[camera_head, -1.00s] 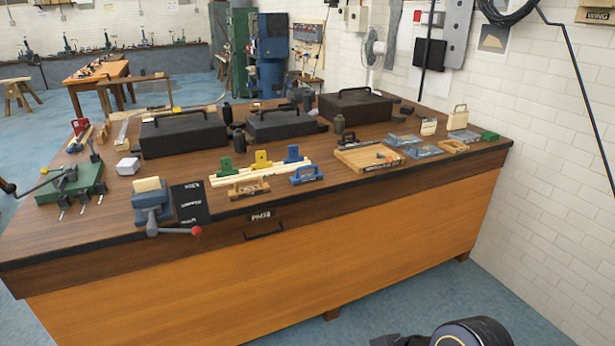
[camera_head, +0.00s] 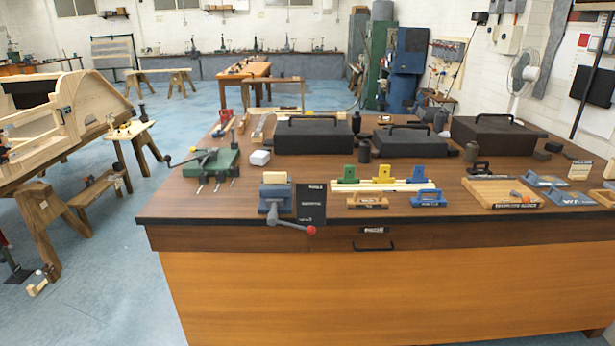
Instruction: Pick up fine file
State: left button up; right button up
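I cannot pick out the fine file in this view. A black mat (camera_head: 311,208) with small white lettering lies on the wooden workbench (camera_head: 400,217), beside a blue vise (camera_head: 272,200) with a red-tipped handle. Nothing clearly file-shaped shows on the mat. A closed drawer with a black handle (camera_head: 374,247) and a small label, too small to read, is in the bench front below. Neither of my grippers is in view.
Black cases (camera_head: 313,138) stand along the bench's back. Green, yellow and blue clamps (camera_head: 383,173), a wooden tray (camera_head: 502,191) and a green vise (camera_head: 212,162) also sit on it. A wooden frame (camera_head: 60,105) stands at left. The floor between (camera_head: 110,260) is clear.

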aim_at(419, 201)
jog(key=i+l, duration=0.2)
jog(key=i, duration=0.4)
jog(key=i+l+z, duration=0.1)
jog(key=i+l, duration=0.15)
jog(key=i, duration=0.4)
jog(key=i+l, duration=0.15)
jog(key=i, duration=0.5)
